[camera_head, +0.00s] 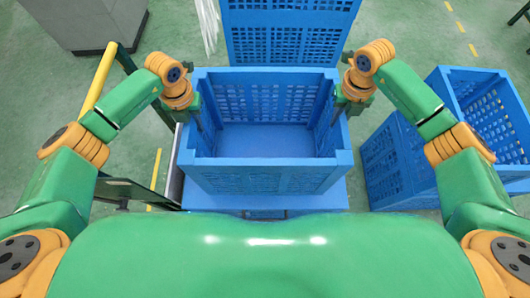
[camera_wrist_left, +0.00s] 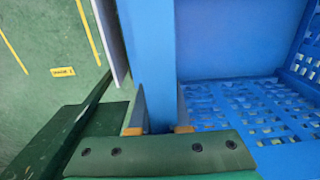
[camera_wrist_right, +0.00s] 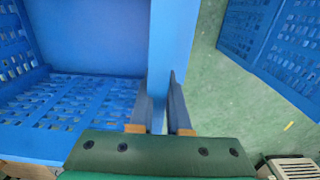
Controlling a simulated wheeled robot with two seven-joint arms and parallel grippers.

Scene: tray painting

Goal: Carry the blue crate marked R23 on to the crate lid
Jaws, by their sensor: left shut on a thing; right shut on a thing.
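An open, empty blue crate (camera_head: 262,175) is in front of me in the head view, roughly level; no R23 mark is readable. My left gripper (camera_head: 196,112) is shut on its left side wall, one finger on each side of it in the left wrist view (camera_wrist_left: 158,112). My right gripper (camera_head: 338,112) is shut on its right side wall in the same way in the right wrist view (camera_wrist_right: 161,110). A flat blue surface (camera_head: 265,202), perhaps the crate lid, shows below the crate's near side. The crate hides most of it, and I cannot tell whether they touch.
Another blue crate (camera_head: 290,42) stands just behind. More blue crates (camera_head: 395,165) stand to the right, close to my right arm. A yellow rail (camera_head: 99,77) with dark framing is at the left, and a grey cabinet (camera_head: 85,22) is at the back left. Green floor shows between them.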

